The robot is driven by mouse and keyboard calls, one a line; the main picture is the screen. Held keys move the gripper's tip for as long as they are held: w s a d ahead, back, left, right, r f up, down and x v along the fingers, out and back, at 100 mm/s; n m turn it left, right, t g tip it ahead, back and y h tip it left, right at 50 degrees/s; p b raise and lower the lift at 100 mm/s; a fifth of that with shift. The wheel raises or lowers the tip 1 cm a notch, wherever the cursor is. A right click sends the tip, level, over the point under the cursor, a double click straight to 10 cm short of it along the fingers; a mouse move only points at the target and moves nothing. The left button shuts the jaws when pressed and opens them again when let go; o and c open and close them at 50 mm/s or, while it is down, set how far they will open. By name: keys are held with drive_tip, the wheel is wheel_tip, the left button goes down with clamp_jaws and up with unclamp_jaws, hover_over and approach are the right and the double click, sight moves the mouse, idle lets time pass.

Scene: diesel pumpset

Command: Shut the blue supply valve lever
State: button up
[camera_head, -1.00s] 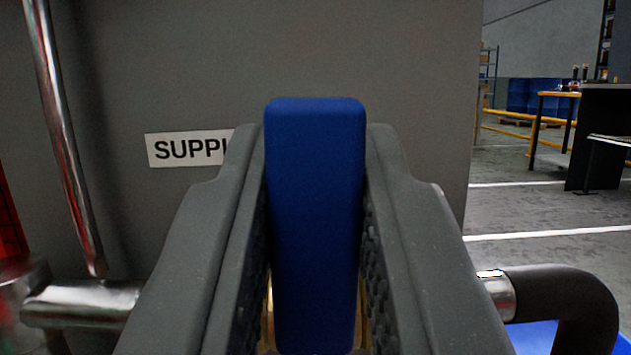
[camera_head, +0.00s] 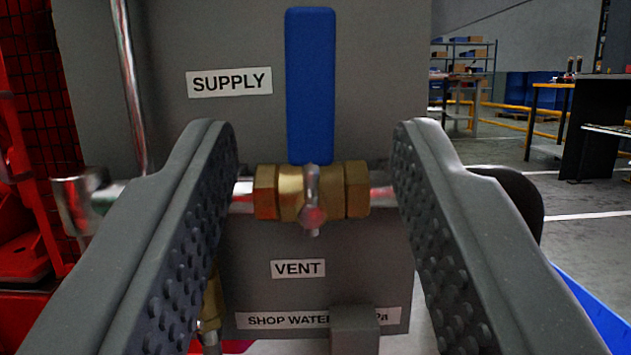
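The blue supply valve lever (camera_head: 310,85) stands upright above the brass valve body (camera_head: 290,190), square to the horizontal silver pipe. The white SUPPLY label (camera_head: 229,82) is on the grey panel to its left. My gripper (camera_head: 315,135) is open and empty. Its two ridged fingers are wide apart, one on each side of the lever and valve, with clear gaps to the lever. The fingers cover parts of the pipe at left and right.
The grey panel (camera_head: 390,60) stands behind the valve, with a VENT label (camera_head: 298,269) below. A thin vertical pipe (camera_head: 128,90) is at left, beside red mesh equipment (camera_head: 40,130). A black hose (camera_head: 515,195) bends at right. Open floor lies beyond.

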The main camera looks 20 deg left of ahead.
drive_tip(key=v, duration=0.6)
drive_tip(key=shift+s+f+p, duration=0.2)
drive_tip(key=shift+f+p, duration=0.1)
drive_tip(key=shift+p, duration=0.05)
